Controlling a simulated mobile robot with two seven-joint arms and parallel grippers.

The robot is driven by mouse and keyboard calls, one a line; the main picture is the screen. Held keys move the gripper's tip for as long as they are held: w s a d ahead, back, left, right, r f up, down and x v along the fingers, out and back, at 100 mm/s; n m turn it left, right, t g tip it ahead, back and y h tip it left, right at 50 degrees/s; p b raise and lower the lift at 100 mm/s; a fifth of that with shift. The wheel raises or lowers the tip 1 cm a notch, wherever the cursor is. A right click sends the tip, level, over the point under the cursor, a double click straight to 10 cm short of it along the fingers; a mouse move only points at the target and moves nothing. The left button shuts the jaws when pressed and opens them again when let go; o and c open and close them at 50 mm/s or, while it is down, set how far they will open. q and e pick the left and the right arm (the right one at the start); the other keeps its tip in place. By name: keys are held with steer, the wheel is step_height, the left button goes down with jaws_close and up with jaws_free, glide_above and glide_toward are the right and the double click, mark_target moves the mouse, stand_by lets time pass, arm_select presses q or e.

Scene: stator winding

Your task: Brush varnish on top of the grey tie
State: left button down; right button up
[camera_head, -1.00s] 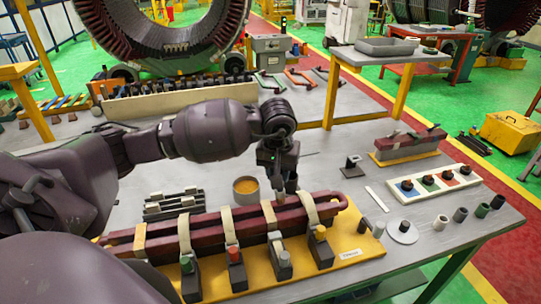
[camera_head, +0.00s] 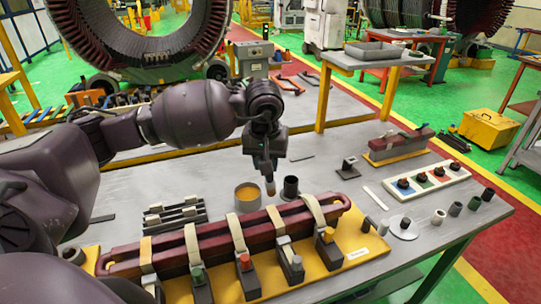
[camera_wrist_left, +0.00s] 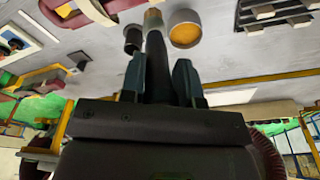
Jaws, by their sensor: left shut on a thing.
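My left gripper (camera_head: 266,160) is shut on a brush, with its dark handle (camera_wrist_left: 156,70) between the fingers in the left wrist view. The pale brush tip (camera_head: 270,188) points down, between the varnish pot (camera_head: 248,198), with amber liquid, and a dark cup (camera_head: 291,189). It appears above the table, behind the dark red coil (camera_head: 165,250). Several cream-looking ties cross the coil. One of them (camera_head: 276,219) lines up with the grey-topped block (camera_head: 291,262); I cannot tell by colour which tie is the grey one. My right gripper is out of view.
Blocks with green (camera_head: 197,275), red (camera_head: 245,262) and orange (camera_head: 327,236) tops stand along the front of the yellow base (camera_head: 362,245). A dark rack (camera_head: 174,214) lies left of the pot. A white tray (camera_head: 432,180) and small cups are at the right.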

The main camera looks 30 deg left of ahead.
arm_select(q)
steer(key=shift+r+p, duration=0.45)
steer(key=shift+r, duration=1.1)
